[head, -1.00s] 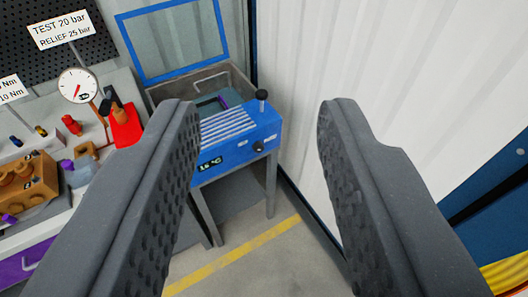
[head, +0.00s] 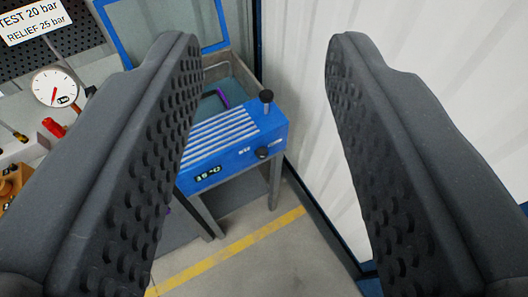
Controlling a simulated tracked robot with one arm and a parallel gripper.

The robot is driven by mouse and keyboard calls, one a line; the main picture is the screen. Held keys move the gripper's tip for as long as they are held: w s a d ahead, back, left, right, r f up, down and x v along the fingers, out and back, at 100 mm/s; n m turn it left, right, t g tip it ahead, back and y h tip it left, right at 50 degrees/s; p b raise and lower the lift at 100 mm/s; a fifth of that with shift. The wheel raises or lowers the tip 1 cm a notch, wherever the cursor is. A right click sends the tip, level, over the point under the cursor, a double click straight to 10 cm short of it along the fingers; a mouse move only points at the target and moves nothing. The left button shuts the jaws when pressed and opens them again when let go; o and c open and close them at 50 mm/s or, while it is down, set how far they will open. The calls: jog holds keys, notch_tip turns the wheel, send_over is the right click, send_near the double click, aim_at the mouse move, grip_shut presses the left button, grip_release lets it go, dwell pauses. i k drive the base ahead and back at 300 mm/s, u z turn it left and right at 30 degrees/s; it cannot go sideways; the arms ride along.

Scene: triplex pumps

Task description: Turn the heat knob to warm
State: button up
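The blue heater unit (head: 225,150) stands on a grey-legged stand between my fingers in the picture, some way ahead. A black round knob (head: 262,153) is on its front face, right of a small lit display (head: 208,174). A second black knob on a short stem (head: 266,96) sticks up from its top right. I cannot tell the knob's setting. My gripper (head: 262,50) is wide open and empty. Its fingers touch nothing that I can see, and the left one hides part of the unit's left side.
A basin with a raised blue-framed lid (head: 160,40) is behind the unit. A bench with a gauge (head: 55,88) and red parts is at left. A white corrugated wall (head: 300,70) is close on the right. The floor with a yellow line (head: 235,249) is clear.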

aim_at(262, 153)
jog(key=u, duration=1.15)
jog(key=k, duration=1.4)
jog(key=z, duration=0.8)
jog(key=i, duration=1)
jog(key=u, duration=0.05)
